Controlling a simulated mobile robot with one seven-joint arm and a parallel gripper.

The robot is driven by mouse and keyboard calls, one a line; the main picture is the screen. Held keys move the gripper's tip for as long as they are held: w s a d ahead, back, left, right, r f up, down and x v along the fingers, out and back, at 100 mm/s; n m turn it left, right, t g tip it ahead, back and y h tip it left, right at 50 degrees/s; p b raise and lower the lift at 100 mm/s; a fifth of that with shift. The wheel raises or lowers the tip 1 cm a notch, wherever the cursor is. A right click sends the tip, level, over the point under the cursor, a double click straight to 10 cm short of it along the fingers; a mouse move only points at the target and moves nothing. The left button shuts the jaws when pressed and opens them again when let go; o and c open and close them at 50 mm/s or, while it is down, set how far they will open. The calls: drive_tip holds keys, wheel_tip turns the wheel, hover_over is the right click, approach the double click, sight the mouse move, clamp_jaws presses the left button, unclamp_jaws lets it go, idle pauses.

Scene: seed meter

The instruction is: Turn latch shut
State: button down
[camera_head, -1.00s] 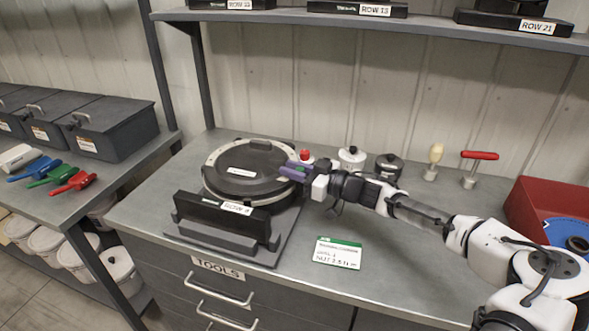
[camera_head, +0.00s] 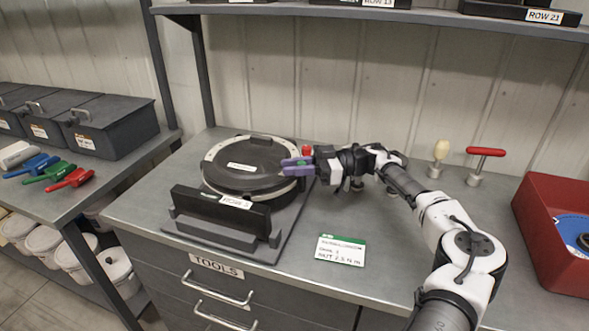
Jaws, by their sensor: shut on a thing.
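The seed meter (camera_head: 247,168) is a round black housing with a pale rim, lying on a dark stand on the bench. My gripper (camera_head: 297,166) reaches in from the right, with its purple fingers at the right edge of the meter's rim. The fingers are shut on the latch there, which they mostly hide. A small green bit shows between them. The latch's exact angle cannot be made out.
A black block labelled ROW (camera_head: 222,209) stands in front of the meter. A red-topped item (camera_head: 307,150) is just behind my gripper. A card (camera_head: 340,249) lies on clear bench, and a red bin (camera_head: 535,240) stands at right. A shelf (camera_head: 370,14) hangs above.

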drive_tip(key=shift+a, duration=0.1)
idle(0.3)
drive_tip(key=c, duration=1.3)
unclamp_jaws()
drive_tip(key=shift+o, duration=0.2)
